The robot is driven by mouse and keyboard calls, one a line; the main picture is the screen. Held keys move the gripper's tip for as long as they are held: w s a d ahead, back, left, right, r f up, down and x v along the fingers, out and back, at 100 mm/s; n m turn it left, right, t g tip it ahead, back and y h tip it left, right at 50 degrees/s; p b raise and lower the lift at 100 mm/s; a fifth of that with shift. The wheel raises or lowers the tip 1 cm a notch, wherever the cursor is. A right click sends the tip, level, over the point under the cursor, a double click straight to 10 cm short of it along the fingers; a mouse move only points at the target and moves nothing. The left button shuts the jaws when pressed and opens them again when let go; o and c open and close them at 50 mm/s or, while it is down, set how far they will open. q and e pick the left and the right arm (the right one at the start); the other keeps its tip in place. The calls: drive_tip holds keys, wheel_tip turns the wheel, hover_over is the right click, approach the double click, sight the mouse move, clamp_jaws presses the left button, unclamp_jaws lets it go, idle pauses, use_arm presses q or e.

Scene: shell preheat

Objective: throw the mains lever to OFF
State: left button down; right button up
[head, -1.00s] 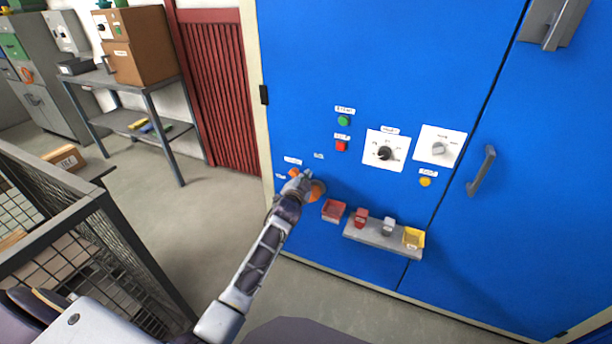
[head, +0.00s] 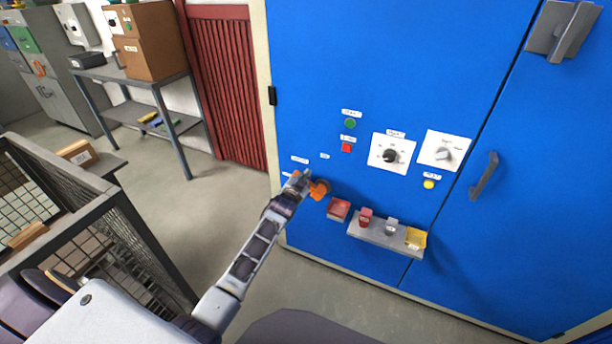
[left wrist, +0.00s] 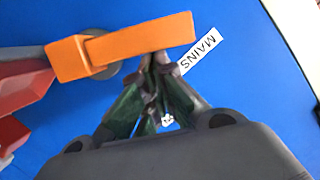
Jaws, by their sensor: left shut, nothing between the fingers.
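The mains lever (head: 319,190) is an orange bar on a round grey mount on the blue cabinet door. In the left wrist view the lever (left wrist: 135,44) runs from its block at the left to a free end at the upper right, close to the MAINS label (left wrist: 201,50). My left gripper (left wrist: 160,60) is shut and empty. Its fingertips are at the bar's lower edge in that view, close to the free end; contact is not certain. In the head view my left gripper (head: 302,178) covers part of the lever. My right gripper is not in view.
Dials, buttons and a door handle (head: 484,176) are farther right. A mesh cage (head: 130,210) stands at left.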

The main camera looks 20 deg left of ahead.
use_arm(q)
drive_tip(key=shift+a+f+n+h+p, duration=0.8)
drive_tip(key=shift+a+f+n+p, duration=0.65)
drive_tip(key=shift+a+f+n, duration=0.45)
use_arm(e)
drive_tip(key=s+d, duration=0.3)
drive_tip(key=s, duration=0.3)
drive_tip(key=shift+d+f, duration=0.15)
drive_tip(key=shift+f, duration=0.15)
use_arm(q)
drive_tip(key=shift+f, duration=0.15)
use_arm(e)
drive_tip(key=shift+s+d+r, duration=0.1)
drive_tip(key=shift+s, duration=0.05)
